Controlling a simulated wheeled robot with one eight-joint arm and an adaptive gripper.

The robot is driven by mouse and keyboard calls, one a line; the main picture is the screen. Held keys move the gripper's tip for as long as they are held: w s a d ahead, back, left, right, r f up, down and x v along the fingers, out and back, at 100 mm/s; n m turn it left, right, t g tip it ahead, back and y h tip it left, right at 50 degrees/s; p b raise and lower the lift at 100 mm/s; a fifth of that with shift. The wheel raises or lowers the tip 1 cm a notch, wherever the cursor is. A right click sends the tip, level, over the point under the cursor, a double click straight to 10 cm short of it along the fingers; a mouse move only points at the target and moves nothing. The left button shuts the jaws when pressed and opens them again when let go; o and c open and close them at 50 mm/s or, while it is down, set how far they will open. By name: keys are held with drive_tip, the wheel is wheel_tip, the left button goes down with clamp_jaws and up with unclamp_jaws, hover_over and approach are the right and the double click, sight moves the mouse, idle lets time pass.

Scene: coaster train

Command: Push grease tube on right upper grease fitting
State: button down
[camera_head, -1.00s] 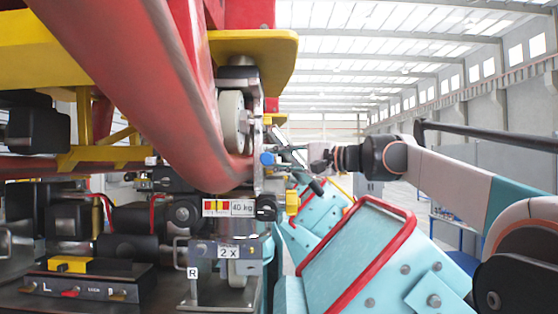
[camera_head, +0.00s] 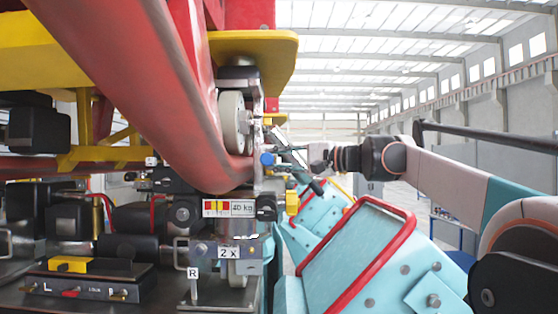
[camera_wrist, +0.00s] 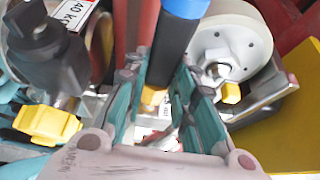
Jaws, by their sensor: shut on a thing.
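My gripper (camera_wrist: 160,84) shows its teal finger pads in the wrist view. A blue and black tube (camera_wrist: 174,45) with a brass-coloured end runs down between the fingers, which are shut on it; I take it for the grease tube. A yellow hex fitting (camera_wrist: 231,93) sits right of the fingers, below the white wheel (camera_wrist: 235,40); it may be a grease fitting, but I cannot tell if it is the right upper one. In the head view my gripper (camera_head: 297,156) is beside the wheel bracket, small and partly hard to make out. Contact of tube and fitting is not visible.
A red rail (camera_head: 150,80) runs close left of the wheel (camera_head: 231,120). A yellow knob (camera_wrist: 48,125) on a dark body stands left of my fingers. A yellow plate (camera_head: 250,52) is above. Teal boxes with red rims (camera_head: 350,255) stand below my arm.

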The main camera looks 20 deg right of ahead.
drive_tip(key=shift+s, duration=0.3)
idle(1.2)
drive_tip(key=s+a, duration=0.2)
drive_tip(key=s, duration=0.4)
drive_tip(key=shift+s+a, duration=0.15)
drive_tip(key=shift+s, duration=0.1)
idle(0.6)
idle(0.6)
